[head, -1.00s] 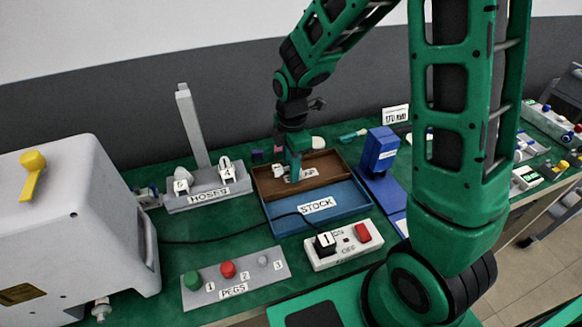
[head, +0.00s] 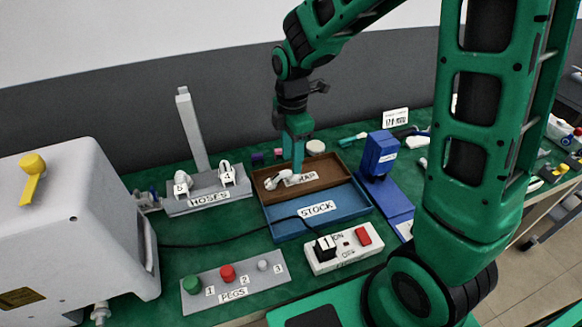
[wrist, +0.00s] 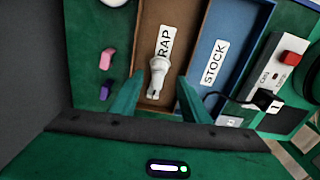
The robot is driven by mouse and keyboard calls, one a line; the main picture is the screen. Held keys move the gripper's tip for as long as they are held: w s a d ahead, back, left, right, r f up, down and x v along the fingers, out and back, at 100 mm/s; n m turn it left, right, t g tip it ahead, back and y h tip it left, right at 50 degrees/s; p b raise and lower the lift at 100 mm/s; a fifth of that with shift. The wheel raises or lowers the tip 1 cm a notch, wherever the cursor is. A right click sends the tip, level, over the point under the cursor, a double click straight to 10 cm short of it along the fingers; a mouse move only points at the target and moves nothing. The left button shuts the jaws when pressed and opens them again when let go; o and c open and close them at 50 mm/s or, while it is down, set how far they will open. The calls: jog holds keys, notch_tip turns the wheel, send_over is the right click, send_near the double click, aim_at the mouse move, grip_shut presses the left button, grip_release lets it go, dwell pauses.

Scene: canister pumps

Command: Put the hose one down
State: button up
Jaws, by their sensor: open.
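A white hose piece (head: 278,180) lies in the brown tray (head: 331,162), whose label is partly hidden and ends in "RAP". In the wrist view the hose piece (wrist: 158,75) lies on the tray floor beside that label, its forked end toward me. No number shows on it. My gripper (head: 298,165) is over the tray, and its fingers (wrist: 158,92) are apart with nothing held between them. The hose piece shows below and between the fingers, apart from them.
A blue tray (head: 284,229) labelled STOCK adjoins the brown one. The grey HOSES rack (head: 205,205) with a tall post and white pieces marked 5 and 4 is left. A power strip (head: 345,250), PEGS plate (head: 240,290) and blue stand (head: 381,155) stand near.

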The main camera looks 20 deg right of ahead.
notch_tip(320, 180, up, 6)
jog(key=shift+d+r, duration=0.15)
jog(key=s+d+r+m, duration=0.2)
jog(key=s+d+m, duration=1.8)
jog(key=s+m, duration=0.4)
jog(key=shift+s+r+m, duration=0.35)
jog(key=shift+r+m, duration=0.05)
jog(key=shift+m, duration=0.2)
